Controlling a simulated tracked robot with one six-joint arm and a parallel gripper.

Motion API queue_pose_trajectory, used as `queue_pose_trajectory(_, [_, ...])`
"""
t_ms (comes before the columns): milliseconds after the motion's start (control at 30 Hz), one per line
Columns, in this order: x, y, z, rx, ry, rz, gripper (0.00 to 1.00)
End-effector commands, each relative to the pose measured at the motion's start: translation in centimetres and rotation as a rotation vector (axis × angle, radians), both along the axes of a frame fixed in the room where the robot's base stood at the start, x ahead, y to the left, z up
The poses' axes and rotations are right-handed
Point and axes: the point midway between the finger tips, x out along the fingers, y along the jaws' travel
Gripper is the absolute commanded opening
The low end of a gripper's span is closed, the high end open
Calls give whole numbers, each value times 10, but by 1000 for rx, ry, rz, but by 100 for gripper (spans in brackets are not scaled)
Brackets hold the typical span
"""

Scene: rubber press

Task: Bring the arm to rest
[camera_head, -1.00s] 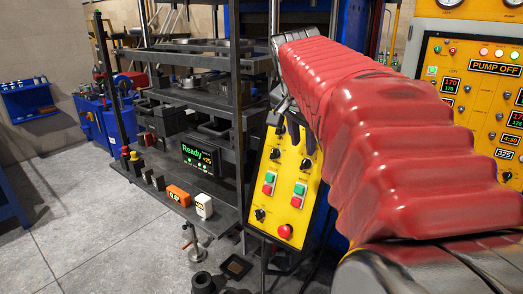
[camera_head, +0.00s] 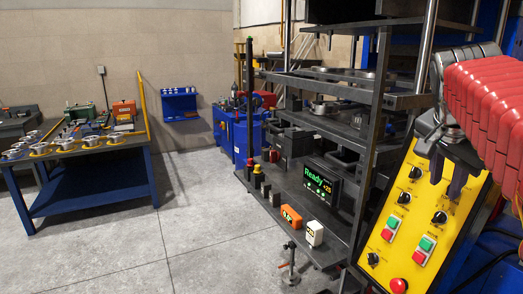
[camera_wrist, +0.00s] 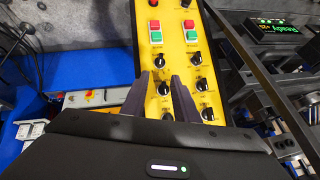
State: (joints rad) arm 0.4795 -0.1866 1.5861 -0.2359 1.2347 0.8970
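My arm, in a red ribbed cover, shows at the right of the head view. My gripper (camera_head: 447,187) points down in front of the yellow control panel (camera_head: 408,222), over its upper part. In the wrist view its two dark fingers (camera_wrist: 166,98) stand apart with the panel's yellow face and black knobs showing between them. It is open and holds nothing. Whether the fingertips touch the panel, I cannot tell. The panel has black knobs, red and green buttons and a red round button (camera_head: 398,285) at its bottom.
A dark shelf rack (camera_head: 330,125) stands left of the panel, with a display (camera_head: 321,183) reading "Ready", an orange block (camera_head: 291,216) and a white block (camera_head: 314,233). A blue workbench (camera_head: 90,182) is at the left. Grey floor (camera_head: 190,225) between them is clear.

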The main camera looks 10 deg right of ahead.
Motion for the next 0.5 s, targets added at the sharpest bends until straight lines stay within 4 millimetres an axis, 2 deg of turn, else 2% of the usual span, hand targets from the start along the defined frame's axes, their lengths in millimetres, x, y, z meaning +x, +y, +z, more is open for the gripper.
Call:
queue_pose_trajectory(167, [6, 0, -3, -34, 27, 96, 27])
queue_pose_trajectory(367, [6, 12, -43, -54, 108, 275, 27])
queue_pose_trajectory(500, [0, 38, -74, -69, 155, 434, 27])
